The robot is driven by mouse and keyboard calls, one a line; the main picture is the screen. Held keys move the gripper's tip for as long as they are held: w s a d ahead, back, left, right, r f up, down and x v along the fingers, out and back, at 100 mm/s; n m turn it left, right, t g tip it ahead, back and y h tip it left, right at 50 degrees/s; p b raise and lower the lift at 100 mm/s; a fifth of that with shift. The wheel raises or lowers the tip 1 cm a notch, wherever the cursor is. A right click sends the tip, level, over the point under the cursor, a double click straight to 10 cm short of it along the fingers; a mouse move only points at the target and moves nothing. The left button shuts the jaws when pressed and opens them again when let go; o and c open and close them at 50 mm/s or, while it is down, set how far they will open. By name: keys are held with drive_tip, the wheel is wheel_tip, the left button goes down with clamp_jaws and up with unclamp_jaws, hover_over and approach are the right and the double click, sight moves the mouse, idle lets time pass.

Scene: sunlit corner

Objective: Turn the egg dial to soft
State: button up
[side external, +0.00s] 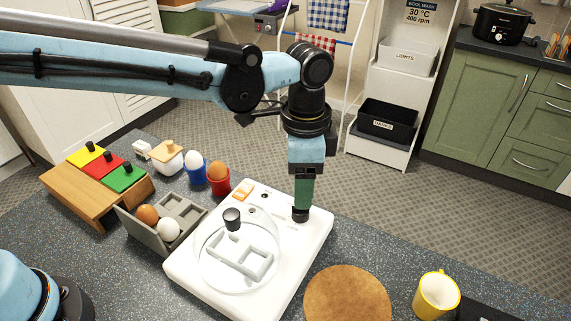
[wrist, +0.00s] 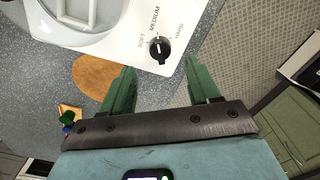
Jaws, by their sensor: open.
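The white egg cooker (side external: 250,290) stands on the speckled counter, with a clear domed lid (side external: 215,245) over a grey egg tray. Its black dial (side external: 300,214) is at the base's right corner. In the wrist view, the dial (wrist: 160,50) sits among the printed words SOFT, MEDIUM and HARD, and its white mark appears to point towards MEDIUM. My gripper (side external: 303,195) points down above the dial. In the wrist view my gripper (wrist: 162,66) is open, with the dial just beyond and between its green fingertips. Whether a finger touches the dial I cannot tell.
An orange switch (side external: 242,190) is on the cooker's back edge. A grey egg box (side external: 160,225), egg cups (side external: 219,182) and a wooden stand (side external: 75,190) are left. A round cork mat (side external: 347,296) and yellow mug (side external: 436,294) are right.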

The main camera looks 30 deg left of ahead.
sight(301, 211)
drive_tip(key=shift+f, duration=3.05)
drive_tip(key=c, duration=1)
